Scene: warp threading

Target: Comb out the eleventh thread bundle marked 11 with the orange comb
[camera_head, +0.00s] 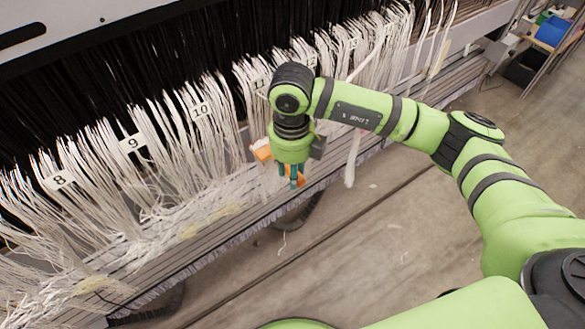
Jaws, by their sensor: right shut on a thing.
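The orange comb (262,151) shows on both sides of my right gripper (291,175), which is shut on it and partly hides it. My right gripper points down at the front edge of the loom ledge, in front of the white threads. The thread bundle (248,75) right of the bundle marked 10 hangs behind my right wrist. Its tag (261,85) is partly covered by the arm, and I cannot read it clearly. Whether the comb's teeth touch the threads cannot be told. My left gripper is not in view.
Bundles marked 8 (60,180), 9 (132,143) and 10 (201,110) hang to the left. A loose white strand bundle (352,160) hangs over the ledge right of my gripper. A shelf with a blue bin (553,30) stands far right.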

